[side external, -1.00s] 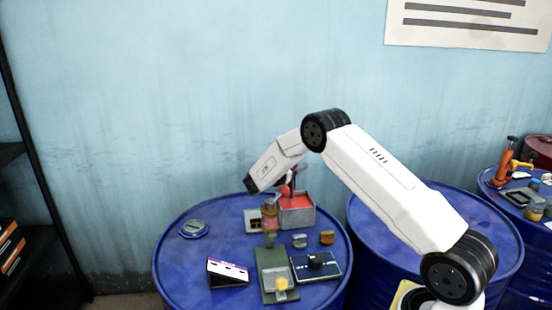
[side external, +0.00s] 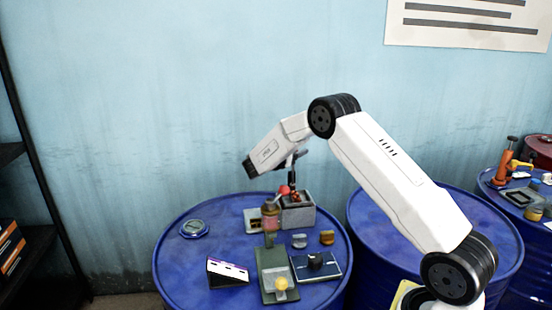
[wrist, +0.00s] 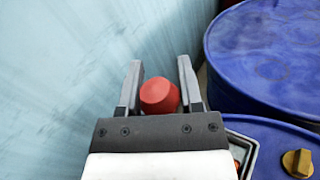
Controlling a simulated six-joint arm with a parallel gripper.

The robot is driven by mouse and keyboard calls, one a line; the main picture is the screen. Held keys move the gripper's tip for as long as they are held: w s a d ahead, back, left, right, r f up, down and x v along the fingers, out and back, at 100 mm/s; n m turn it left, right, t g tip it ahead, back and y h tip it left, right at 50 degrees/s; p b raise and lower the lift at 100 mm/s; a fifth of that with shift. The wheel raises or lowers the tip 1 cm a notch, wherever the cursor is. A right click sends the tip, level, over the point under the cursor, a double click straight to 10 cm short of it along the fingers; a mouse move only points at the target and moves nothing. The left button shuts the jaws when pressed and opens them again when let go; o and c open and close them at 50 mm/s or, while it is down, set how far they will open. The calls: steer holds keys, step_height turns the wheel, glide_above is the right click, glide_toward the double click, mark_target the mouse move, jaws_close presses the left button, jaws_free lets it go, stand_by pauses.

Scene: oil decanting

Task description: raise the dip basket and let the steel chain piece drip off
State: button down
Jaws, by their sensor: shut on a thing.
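In the side view my gripper (side external: 298,156) is above the grey tank (side external: 299,217), tilted downward. In the wrist view a red knob (wrist: 160,97) sits between the two fingers of my gripper (wrist: 160,64), which is shut on it. In the side view a dark upright rod (side external: 292,178) hangs below the fingers toward the tank. A small orange-red mass (side external: 296,197) shows at the tank's mouth, at the rod's lower end. I cannot clearly tell the dip basket from the steel chain piece there.
A reddish bottle (side external: 270,219) stands close left of the tank. A green board (side external: 270,262), a dark blue plate (side external: 318,266), a white-faced stand (side external: 227,273) and a round dial (side external: 194,229) share the blue drum top (side external: 178,263). The wall is behind.

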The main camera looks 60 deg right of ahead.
steer(key=shift+r, duration=1.2)
steer(key=shift+c, duration=1.3)
jaws_free()
steer(key=shift+f, duration=0.1)
steer(key=shift+a, duration=0.15)
steer(key=w+a, duration=0.1)
steer(key=a, duration=0.6)
steer(key=shift+w+a, duration=0.2)
steer(key=shift+w, duration=0.1)
steer(key=shift+a, duration=0.1)
